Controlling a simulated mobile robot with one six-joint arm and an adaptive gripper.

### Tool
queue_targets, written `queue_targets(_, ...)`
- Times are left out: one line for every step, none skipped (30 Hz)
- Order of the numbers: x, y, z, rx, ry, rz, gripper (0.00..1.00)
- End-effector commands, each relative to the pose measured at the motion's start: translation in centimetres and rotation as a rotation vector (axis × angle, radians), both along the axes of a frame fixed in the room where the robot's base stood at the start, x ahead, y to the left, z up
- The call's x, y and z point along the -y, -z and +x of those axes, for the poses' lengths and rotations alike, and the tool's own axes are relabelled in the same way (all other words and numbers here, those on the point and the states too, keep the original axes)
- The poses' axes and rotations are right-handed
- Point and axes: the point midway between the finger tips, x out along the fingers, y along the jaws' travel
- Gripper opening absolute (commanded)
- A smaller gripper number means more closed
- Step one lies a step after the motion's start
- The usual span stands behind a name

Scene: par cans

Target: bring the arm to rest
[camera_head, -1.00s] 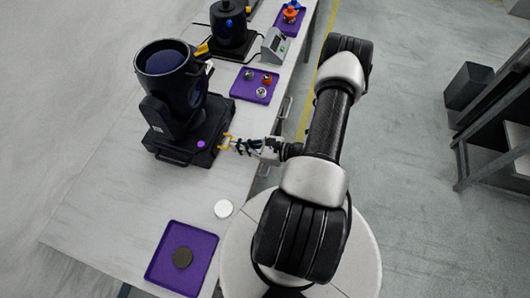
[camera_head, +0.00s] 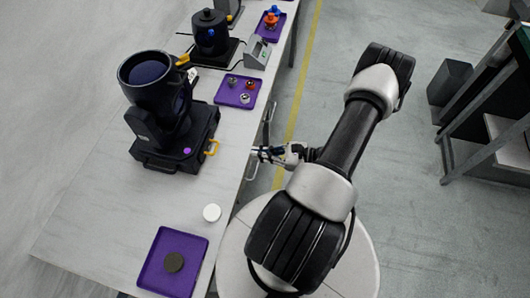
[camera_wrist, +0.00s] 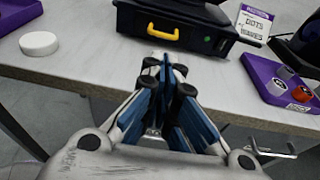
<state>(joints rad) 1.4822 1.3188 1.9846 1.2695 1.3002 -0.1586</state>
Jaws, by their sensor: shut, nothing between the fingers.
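My gripper (camera_head: 262,153) is shut and empty, off the front edge of the table beside the black stage light. In the wrist view my gripper (camera_wrist: 168,68) points toward the table edge with its fingers together. My arm stretches from the lower middle to the upper right in the head view, over the floor beside the table. The stage light (camera_head: 165,115) stands on the table with a yellow handle (camera_head: 212,147) on its base. The handle also shows in the wrist view (camera_wrist: 163,32), apart from my fingers.
The table (camera_head: 95,205) also holds a white disc (camera_head: 211,213), a purple tray (camera_head: 152,277) with a dark disc (camera_head: 173,262), and a purple tray (camera_head: 221,97) with small parts. A second black light (camera_head: 209,33) stands farther back.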

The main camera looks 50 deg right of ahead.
Motion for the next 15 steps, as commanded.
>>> queue_targets(0.27,-0.16,-0.48,-0.001,0.002,-0.001,0.00)
queue_targets(0.34,-0.20,-0.68,-0.001,0.001,-0.001,0.00)
queue_targets(0.44,-0.23,-0.91,-0.001,0.001,-0.001,0.00)
queue_targets(0.48,-0.25,-1.03,-0.001,0.001,-0.001,0.00)
queue_targets(0.51,-0.26,-1.13,-0.001,0.000,0.000,0.00)
queue_targets(0.51,-0.27,-1.21,-0.001,-0.001,0.000,0.00)
queue_targets(0.51,-0.28,-1.24,-0.001,-0.001,0.000,0.00)
queue_targets(0.52,-0.27,-1.25,-0.001,-0.002,0.000,0.00)
queue_targets(0.52,-0.27,-1.25,-0.001,-0.002,0.000,0.00)
queue_targets(0.51,-0.26,-1.25,-0.001,-0.002,0.000,0.00)
queue_targets(0.51,-0.26,-1.24,-0.001,-0.002,0.000,0.00)
queue_targets(0.51,-0.30,-1.21,0.000,-0.003,-0.002,0.00)
queue_targets(0.48,-0.41,-1.15,-0.001,-0.009,-0.005,0.00)
queue_targets(0.44,-0.63,-1.04,-0.002,-0.018,-0.011,0.00)
queue_targets(0.32,-1.10,-0.79,-0.002,-0.042,-0.025,0.00)
